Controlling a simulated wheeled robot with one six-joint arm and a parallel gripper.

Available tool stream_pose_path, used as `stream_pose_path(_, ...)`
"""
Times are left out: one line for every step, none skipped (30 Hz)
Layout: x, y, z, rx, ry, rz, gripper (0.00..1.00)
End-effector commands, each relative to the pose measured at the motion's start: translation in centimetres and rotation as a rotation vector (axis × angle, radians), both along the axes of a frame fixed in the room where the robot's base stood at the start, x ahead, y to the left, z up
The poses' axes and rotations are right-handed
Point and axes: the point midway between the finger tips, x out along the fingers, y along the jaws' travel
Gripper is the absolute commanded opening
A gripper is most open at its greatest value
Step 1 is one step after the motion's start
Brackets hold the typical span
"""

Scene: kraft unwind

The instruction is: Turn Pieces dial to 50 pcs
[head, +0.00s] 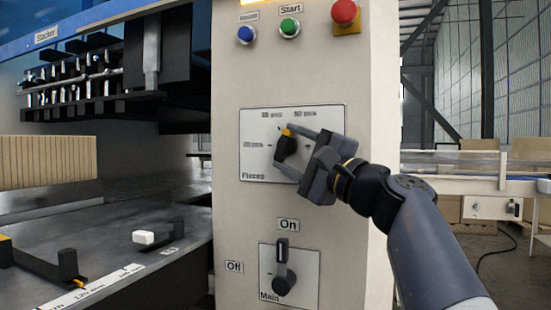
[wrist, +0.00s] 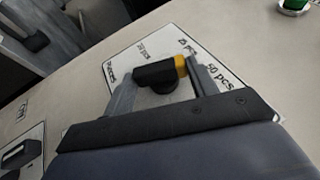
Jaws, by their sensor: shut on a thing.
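The Pieces dial (head: 285,148) is a black knob with a yellow pointer tip, on a white plate (head: 257,166) on the machine's front panel. In the head view its tip points up, roughly between the 25 pcs label (head: 271,113) and the 50 pcs label (head: 305,113). The wrist view shows the dial (wrist: 157,75), with its yellow tip against the right finger. My gripper (head: 296,152) reaches in from the right, shut on the dial, with one finger at its upper side and one at its lower side.
Below is the Main switch (head: 283,280), its handle up toward On. Above are a blue button (head: 245,35), a green Start button (head: 290,27) and a red button (head: 344,12). A metal table (head: 110,235) lies left. The panel around the plate is flat and clear.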

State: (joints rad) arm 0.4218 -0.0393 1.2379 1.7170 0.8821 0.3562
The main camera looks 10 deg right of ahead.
Motion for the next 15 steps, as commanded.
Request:
stream_pose_path(-0.06, 0.05, -0.08, 0.007, -0.010, 0.000, 0.32)
stream_pose_path(-0.06, 0.05, -0.08, 0.011, -0.012, 0.000, 0.32)
stream_pose_path(-0.05, 0.04, -0.09, 0.016, -0.017, -0.001, 0.32)
stream_pose_path(-0.06, 0.05, -0.10, 0.021, -0.020, 0.000, 0.32)
stream_pose_path(-0.06, 0.05, -0.10, 0.025, -0.023, 0.001, 0.32)
stream_pose_path(-0.06, 0.06, -0.11, 0.031, -0.027, 0.001, 0.32)
stream_pose_path(-0.06, 0.06, -0.11, 0.034, -0.030, 0.001, 0.32)
stream_pose_path(-0.07, 0.06, -0.10, 0.037, -0.031, 0.001, 0.32)
stream_pose_path(-0.06, 0.05, -0.08, 0.041, -0.033, 0.000, 0.32)
stream_pose_path(-0.06, 0.04, -0.06, 0.043, -0.035, 0.000, 0.32)
stream_pose_path(-0.06, 0.04, -0.03, 0.045, -0.036, 0.000, 0.32)
stream_pose_path(-0.06, 0.04, 0.01, 0.046, -0.036, 0.000, 0.32)
stream_pose_path(-0.06, 0.04, 0.03, 0.047, -0.037, 0.000, 0.32)
stream_pose_path(-0.06, 0.04, 0.05, 0.047, -0.037, 0.000, 0.32)
stream_pose_path(-0.06, 0.03, 0.07, 0.047, -0.037, 0.000, 0.32)
